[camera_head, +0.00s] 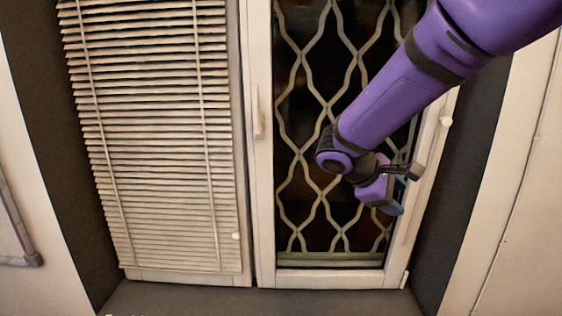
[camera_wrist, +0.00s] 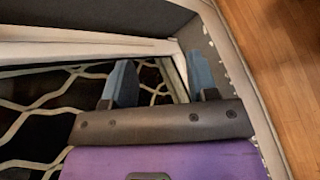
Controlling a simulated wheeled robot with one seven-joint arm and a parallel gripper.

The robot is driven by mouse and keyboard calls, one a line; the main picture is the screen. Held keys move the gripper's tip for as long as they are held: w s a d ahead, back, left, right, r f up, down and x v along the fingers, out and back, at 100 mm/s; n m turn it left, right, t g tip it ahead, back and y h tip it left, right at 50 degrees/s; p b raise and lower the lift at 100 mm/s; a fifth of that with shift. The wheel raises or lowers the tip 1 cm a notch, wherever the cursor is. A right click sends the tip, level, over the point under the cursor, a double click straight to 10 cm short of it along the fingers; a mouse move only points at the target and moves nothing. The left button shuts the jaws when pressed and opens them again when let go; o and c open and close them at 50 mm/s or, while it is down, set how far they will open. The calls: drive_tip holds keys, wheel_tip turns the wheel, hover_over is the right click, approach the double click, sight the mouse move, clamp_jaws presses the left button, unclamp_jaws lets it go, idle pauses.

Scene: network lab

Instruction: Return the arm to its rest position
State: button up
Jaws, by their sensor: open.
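My purple arm (camera_head: 400,95) reaches in from the top right in the head view, in front of the window. My gripper (camera_head: 402,190) is at its lower end, before the lower right part of the barred pane. In the wrist view my gripper (camera_wrist: 160,82) shows two blue-grey fingers set wide apart with nothing between them. Its dark palm and purple body fill the lower middle of that view.
The window's right sash (camera_head: 263,200) has a white frame, a handle (camera_head: 257,112) and a wavy metal grille (camera_head: 310,150). Slatted blinds (camera_head: 150,130) cover the left sash. A dark sill (camera_head: 230,300) runs below. The wrist view shows wooden floor (camera_wrist: 285,60) at right.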

drive_tip(key=s+d+r+m+t+y, duration=0.1)
drive_tip(key=s+d+r+m+y, duration=0.1)
drive_tip(key=s, duration=0.6)
drive_tip(key=s+d+r+m+t+y, duration=0.1)
drive_tip(key=s+d+r+m+y, duration=0.1)
drive_tip(key=s, duration=0.6)
drive_tip(key=s+d+r+m+t+y, duration=0.1)
drive_tip(key=s+d+r+m+y, duration=0.1)
drive_tip(key=s+r+m+y, duration=0.2)
drive_tip(key=shift+s+r+m+t+y, duration=0.15)
drive_tip(key=shift+s+m+t+y, duration=0.15)
drive_tip(key=shift+s+m+y, duration=1.3)
drive_tip(key=shift+s+d+n+h, duration=0.1)
drive_tip(key=shift+s+n+h, duration=0.25)
drive_tip(key=shift+h, duration=0.25)
